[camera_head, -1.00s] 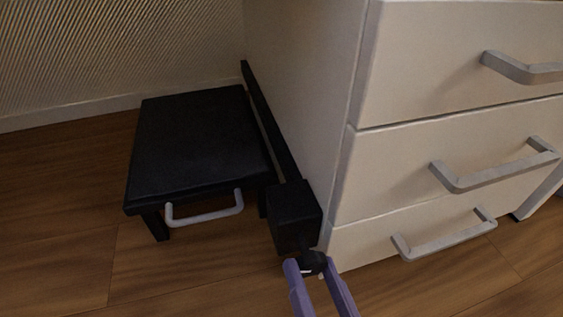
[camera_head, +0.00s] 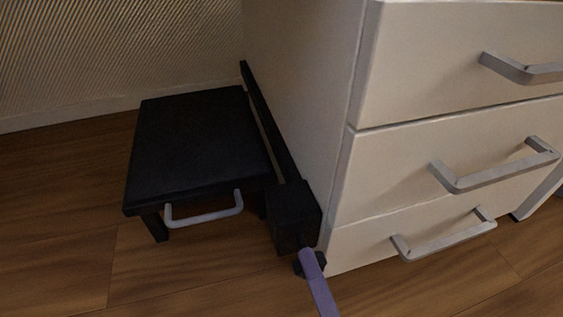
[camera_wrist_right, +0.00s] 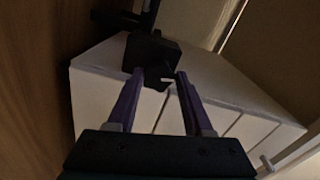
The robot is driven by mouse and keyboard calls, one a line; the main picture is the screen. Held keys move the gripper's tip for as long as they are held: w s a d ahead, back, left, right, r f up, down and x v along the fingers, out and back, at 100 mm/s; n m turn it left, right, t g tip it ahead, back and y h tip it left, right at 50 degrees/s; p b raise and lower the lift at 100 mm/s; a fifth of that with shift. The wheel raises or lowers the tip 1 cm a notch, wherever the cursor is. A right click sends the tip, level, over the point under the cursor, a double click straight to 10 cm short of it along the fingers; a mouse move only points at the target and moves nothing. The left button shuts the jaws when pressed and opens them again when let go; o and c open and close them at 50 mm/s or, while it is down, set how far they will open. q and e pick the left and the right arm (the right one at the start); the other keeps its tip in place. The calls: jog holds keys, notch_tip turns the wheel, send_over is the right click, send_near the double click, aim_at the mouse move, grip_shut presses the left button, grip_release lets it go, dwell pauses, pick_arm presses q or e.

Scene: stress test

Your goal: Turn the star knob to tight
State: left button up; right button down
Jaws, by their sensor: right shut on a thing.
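The star knob (camera_head: 319,263) is small and black, on the front of a black block (camera_head: 293,213) low beside the cabinet. My right gripper (camera_head: 309,256) has purple fingers and is shut on the knob. In the head view its fingers line up edge-on, so they look like one and cover part of the knob. In the right wrist view the knob (camera_wrist_right: 155,81) sits between the two fingertips (camera_wrist_right: 159,74), with a short white mark near it. I cannot read any tight marking. My left gripper is not in view.
A white cabinet (camera_head: 345,190) with several grey-handled drawers stands right beside the block. A low black stool-like stand (camera_head: 195,145) with a light handle (camera_head: 205,216) is to the left. A black rail (camera_head: 268,122) runs back from the block. Wooden floor (camera_head: 190,285) in front is clear.

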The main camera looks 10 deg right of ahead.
jog(key=shift+m, duration=1.1)
jog(key=shift+c, duration=1.5)
grip_release()
jog(key=shift+s, duration=0.1)
jog(key=s, duration=1)
jog(key=shift+d, duration=0.2)
